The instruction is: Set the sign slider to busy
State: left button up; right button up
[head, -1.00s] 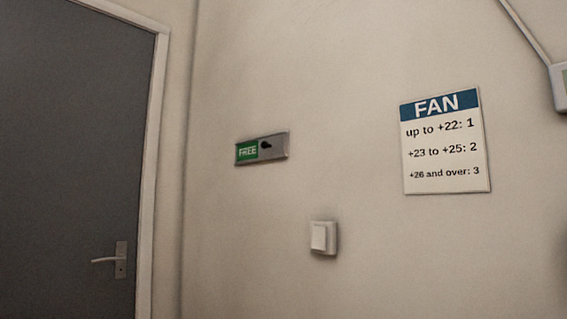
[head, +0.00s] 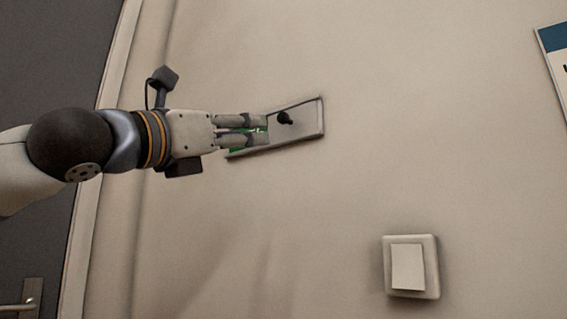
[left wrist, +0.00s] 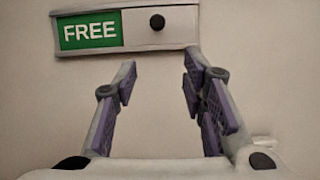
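The sign slider (head: 308,125) is a slightly tilted grey plate on the wall with a round black knob (head: 285,118). In the left wrist view the sign's green FREE panel (left wrist: 90,31) shows at the left, with the knob (left wrist: 157,22) right of it. My left gripper (head: 264,130) comes from the left and hides most of the green panel in the head view. Its fingers (left wrist: 161,65) are apart and empty, with the knob beyond the gap between the tips. Contact with the sign is not seen. My right gripper is not in view.
A white wall switch (head: 409,267) is below and right of the sign. A fan notice (head: 555,60) is cut off at the right edge. A grey door with a handle (head: 27,298) stands at the left. The wall between is bare.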

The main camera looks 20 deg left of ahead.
aim_at(280, 116)
pick_arm(q)
jog(key=shift+n+t, duration=0.3)
jog(key=w+d+r+p, duration=0.1)
jog(key=w+r, duration=0.1)
jog(key=w+d+r+p, duration=0.1)
jog(key=w+r, duration=0.1)
jog(key=w, duration=0.1)
jog(key=w+d+r+p, duration=0.1)
jog(key=w+r, duration=0.2)
jog(key=shift+w, duration=0.45)
jog(key=shift+w+f, duration=0.15)
jog(key=shift+w, duration=0.1)
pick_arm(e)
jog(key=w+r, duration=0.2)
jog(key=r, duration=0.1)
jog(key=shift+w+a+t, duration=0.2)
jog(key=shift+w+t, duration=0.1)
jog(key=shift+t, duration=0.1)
pick_arm(q)
grip_shut()
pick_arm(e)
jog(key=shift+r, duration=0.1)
